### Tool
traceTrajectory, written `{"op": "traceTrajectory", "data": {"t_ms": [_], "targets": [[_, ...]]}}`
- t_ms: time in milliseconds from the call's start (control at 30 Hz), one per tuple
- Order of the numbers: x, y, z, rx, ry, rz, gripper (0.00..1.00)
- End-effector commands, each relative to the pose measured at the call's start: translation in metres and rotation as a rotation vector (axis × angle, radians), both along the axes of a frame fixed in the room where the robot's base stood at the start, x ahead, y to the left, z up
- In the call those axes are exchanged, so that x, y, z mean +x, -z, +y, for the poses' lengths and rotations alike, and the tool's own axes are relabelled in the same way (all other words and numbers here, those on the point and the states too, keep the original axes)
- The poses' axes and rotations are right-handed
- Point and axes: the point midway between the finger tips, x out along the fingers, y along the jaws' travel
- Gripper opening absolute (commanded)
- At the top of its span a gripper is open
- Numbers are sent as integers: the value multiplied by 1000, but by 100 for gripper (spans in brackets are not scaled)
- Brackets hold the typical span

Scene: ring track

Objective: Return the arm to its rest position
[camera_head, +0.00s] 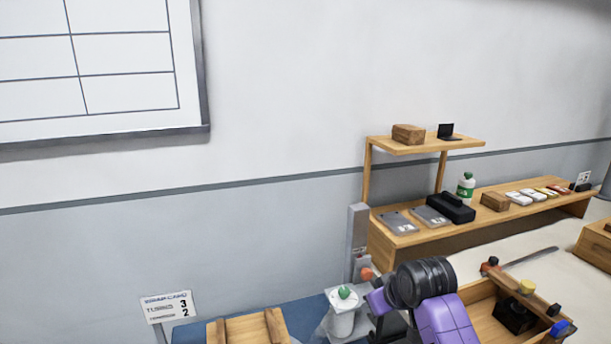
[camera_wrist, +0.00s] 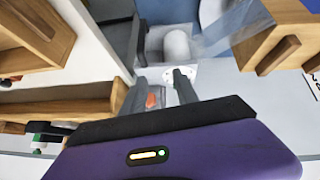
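My gripper (camera_wrist: 158,92) shows in the wrist view with its two dark fingers apart and nothing held between them. An orange and grey item shows beyond the gap. In the head view my purple and black arm (camera_head: 440,312) is at the bottom right of centre, over the side of a wooden box; its fingertips are hard to make out there. A white container with a green top (camera_head: 342,310) stands just left of the arm. A white cylinder (camera_wrist: 178,46) shows beyond the fingers in the wrist view.
A grey post (camera_head: 357,240) with an orange knob (camera_head: 366,273) rises behind the arm. A wooden open box (camera_head: 484,318) holding tools is at right. A wooden crate (camera_head: 222,331) and a sign (camera_head: 170,307) are at left. A wooden shelf (camera_head: 430,238) stands along the wall.

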Motion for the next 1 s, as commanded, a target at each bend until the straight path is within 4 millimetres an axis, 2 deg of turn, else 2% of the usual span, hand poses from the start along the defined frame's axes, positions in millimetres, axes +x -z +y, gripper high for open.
{"op": "traceTrajectory", "data": {"t_ms": [167, 367, 667, 1000], "targets": [[-9, 7, 21, 118, 47, -231, 36], [-49, 12, 30, 240, 118, -453, 36], [-147, 12, 21, 350, 225, -690, 36], [-281, -3, -3, 379, 309, -858, 36]]}}
